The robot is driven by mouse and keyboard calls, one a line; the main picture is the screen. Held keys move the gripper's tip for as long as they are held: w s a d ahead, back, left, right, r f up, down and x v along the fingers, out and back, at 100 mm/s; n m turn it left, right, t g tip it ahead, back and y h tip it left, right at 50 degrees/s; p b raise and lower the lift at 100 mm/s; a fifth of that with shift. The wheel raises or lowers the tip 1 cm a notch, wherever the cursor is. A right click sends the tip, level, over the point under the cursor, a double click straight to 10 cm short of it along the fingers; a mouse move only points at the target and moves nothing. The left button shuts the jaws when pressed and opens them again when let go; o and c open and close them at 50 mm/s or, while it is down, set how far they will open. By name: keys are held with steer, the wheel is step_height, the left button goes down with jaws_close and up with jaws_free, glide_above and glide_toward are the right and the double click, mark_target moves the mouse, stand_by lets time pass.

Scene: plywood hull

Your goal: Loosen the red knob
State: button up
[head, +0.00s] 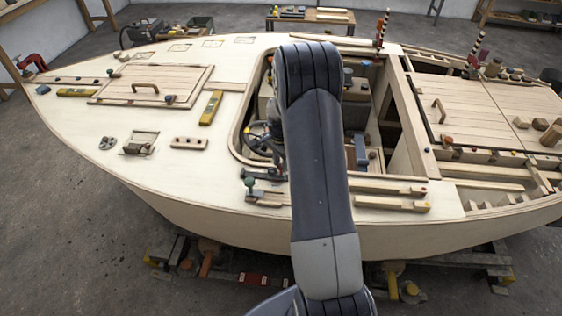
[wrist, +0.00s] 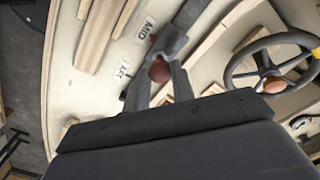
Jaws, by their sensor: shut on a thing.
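A round reddish-brown knob (wrist: 159,71) shows between the grey fingers of my gripper (wrist: 160,84) in the wrist view. The gripper is shut on this knob, with a finger on each side of it. The knob is over the pale plywood deck, close to the printed labels MID (wrist: 146,27) and AFT (wrist: 123,70). What lies under the knob is hidden by the fingers. In the head view my own arm crosses the middle of the hull, and I cannot make out the knob or fingertips clearly.
A dark steering wheel (wrist: 270,62) with a brown hub is right of the gripper in the wrist view. Wooden strips (wrist: 104,32) lie to the left. In the head view, a yellow level (head: 210,108) and a wooden hatch (head: 152,84) are on the left deck.

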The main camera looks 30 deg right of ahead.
steer(key=c, duration=0.3)
steer(key=shift+c, duration=0.2)
